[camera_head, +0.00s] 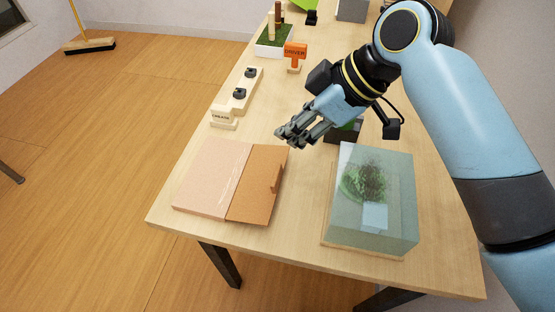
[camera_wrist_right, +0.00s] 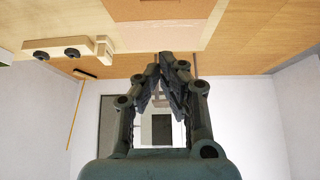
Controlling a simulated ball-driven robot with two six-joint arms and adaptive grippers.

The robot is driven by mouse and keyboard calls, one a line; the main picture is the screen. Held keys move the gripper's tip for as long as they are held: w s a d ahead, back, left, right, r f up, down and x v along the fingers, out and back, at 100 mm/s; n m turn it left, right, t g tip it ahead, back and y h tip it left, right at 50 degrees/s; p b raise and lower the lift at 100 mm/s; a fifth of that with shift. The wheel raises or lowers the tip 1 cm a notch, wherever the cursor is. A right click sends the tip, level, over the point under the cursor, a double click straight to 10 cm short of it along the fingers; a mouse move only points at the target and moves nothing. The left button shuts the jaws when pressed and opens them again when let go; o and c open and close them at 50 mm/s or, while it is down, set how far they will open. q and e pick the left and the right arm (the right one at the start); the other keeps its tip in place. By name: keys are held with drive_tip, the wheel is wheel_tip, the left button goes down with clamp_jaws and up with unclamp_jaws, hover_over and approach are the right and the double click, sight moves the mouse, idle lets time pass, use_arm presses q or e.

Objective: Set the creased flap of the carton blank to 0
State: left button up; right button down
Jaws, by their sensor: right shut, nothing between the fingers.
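The carton blank (camera_head: 212,178) lies near the table's front left edge, with a pale pink panel on the left. Its brown flap (camera_head: 252,195) is on the right, joined along a crease, and carries a small upright tab (camera_head: 277,174). The flap looks close to flat; its exact angle I cannot tell. My right gripper (camera_head: 284,137) is shut and empty, above the table just beyond the flap's far edge and apart from it. In the right wrist view its fingertips (camera_wrist_right: 173,58) meet, with the blank's pink panel (camera_wrist_right: 165,36) at the top. My left gripper is not in view.
A clear case (camera_head: 400,205) with a green plant stands right of the blank. A wooden block with dark knobs (camera_head: 240,93), a "CREATE" sign (camera_head: 222,118) and an orange "DRIVER" sign (camera_head: 295,52) stand farther back. Bare table lies between blank and case.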

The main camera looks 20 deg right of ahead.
hover_over(276, 173)
drive_tip(key=a, duration=0.1)
drive_tip(key=f, duration=0.6)
drive_tip(key=shift+w, duration=0.3)
drive_tip(key=f, duration=0.2)
drive_tip(key=shift+s+d+f, duration=0.2)
drive_tip(key=shift+d+f, duration=0.05)
drive_tip(key=shift+f, duration=0.05)
drive_tip(key=shift+d+f, duration=0.15)
drive_tip(key=shift+f, duration=0.35)
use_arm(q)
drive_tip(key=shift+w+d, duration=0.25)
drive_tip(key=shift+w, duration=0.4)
use_arm(e)
drive_tip(key=shift+f, duration=0.1)
drive_tip(key=shift+s+d+f+p, duration=0.3)
drive_tip(key=shift+f+p, duration=0.05)
drive_tip(key=shift+p, duration=0.1)
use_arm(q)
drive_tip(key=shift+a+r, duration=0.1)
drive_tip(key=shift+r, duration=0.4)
use_arm(e)
drive_tip(key=shift+s+d+f, duration=0.15)
drive_tip(key=shift+d+f, duration=0.15)
drive_tip(key=shift+f, duration=0.2)
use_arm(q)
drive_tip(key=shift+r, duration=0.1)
use_arm(e)
drive_tip(key=shift+r, duration=0.1)
